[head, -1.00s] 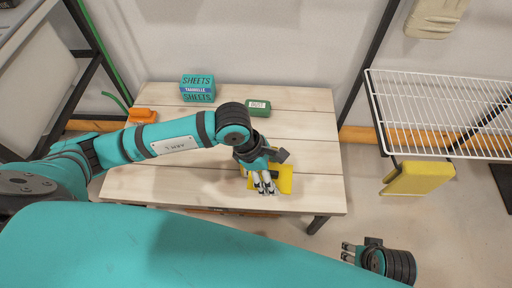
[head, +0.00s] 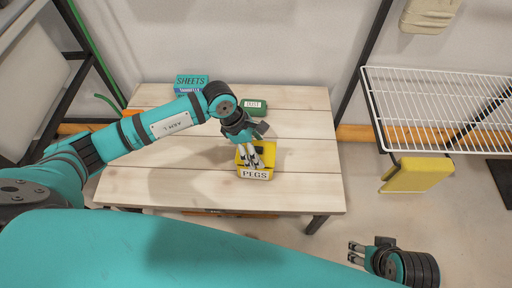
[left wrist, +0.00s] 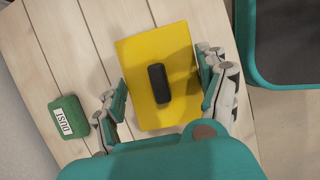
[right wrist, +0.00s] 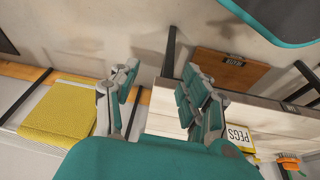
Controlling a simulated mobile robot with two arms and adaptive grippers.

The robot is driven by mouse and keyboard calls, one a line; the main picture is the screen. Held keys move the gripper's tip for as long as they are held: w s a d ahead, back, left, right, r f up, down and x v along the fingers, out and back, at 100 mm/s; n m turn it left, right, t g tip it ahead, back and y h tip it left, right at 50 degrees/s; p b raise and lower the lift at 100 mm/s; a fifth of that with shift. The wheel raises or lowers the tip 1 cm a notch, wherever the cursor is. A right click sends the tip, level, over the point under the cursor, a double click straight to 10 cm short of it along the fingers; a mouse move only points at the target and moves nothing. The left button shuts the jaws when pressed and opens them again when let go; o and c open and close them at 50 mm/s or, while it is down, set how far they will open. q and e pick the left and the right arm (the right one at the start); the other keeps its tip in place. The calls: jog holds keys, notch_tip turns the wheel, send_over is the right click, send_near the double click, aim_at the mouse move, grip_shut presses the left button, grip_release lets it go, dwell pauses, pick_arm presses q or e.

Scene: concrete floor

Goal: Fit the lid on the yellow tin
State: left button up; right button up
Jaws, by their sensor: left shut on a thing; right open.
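The yellow tin (head: 255,175), with a PEGS label on its front, stands on the wooden table near its front edge. The yellow lid (left wrist: 150,50) with a black handle (left wrist: 158,83) fills the middle of the left wrist view. In the head view the lid (head: 268,154) is over the tin; I cannot tell whether it is seated or slightly above. My right gripper (head: 354,253) is open and empty, off to the right of the table. The tin's label also shows in the right wrist view (right wrist: 238,137).
A green DUST box (head: 253,107) and a teal SHEETS box (head: 191,84) stand at the table's back. An orange object (head: 132,114) is partly behind my left arm. A white wire rack (head: 430,105) and a yellow block (head: 415,175) are at right. The table's right side is clear.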

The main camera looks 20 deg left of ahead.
pick_arm(q)
jog(key=shift+f+b, duration=0.55)
pick_arm(e)
jog(key=shift+s+r, duration=0.2)
jog(key=shift+r, duration=0.05)
pick_arm(q)
jog(key=o, duration=1.1)
pick_arm(e)
jog(key=shift+s+r, duration=0.1)
jog(key=shift+r, duration=0.15)
pick_arm(q)
jog(key=shift+r, duration=0.1)
pick_arm(e)
jog(key=shift+r, duration=0.1)
pick_arm(q)
jog(key=shift+r+p, duration=0.3)
jog(key=shift+p, duration=0.05)
jog(key=w+p+v, duration=0.1)
jog(key=p+v, duration=0.1)
jog(key=v, duration=1)
jog(key=shift+s+r, duration=0.2)
jog(key=shift+s, duration=0.25)
pick_arm(e)
jog(key=x, duration=0.8)
jog(key=shift+s, duration=0.25)
